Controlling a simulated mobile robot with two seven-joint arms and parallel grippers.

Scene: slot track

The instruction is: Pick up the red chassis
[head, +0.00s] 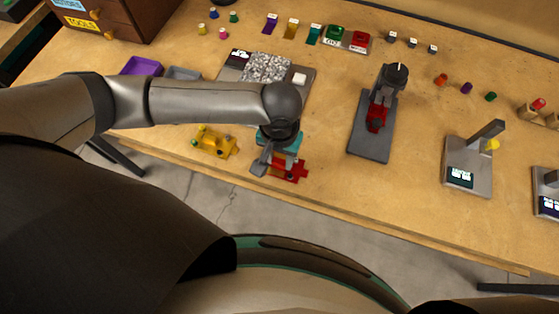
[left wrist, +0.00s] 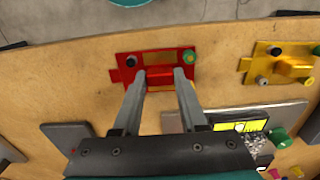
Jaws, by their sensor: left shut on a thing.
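The red chassis (head: 297,173) is at the table's near edge in the head view, partly hidden by my left gripper (head: 274,166). In the left wrist view, the chassis (left wrist: 130,70) is a flat red plate with a raised red block, a green knob and a dark knob. My left gripper (left wrist: 160,76) is shut on the raised block, one finger on each side. The chassis appears at table level; I cannot tell whether it touches the top. My right gripper is not in view.
A yellow chassis (head: 214,142) lies just left of the gripper. A grey press stand (head: 370,145) with a red piece is to the right. A slab with a grey speckled patch (head: 265,68) is behind the arm. Bare table lies between the gripper and press.

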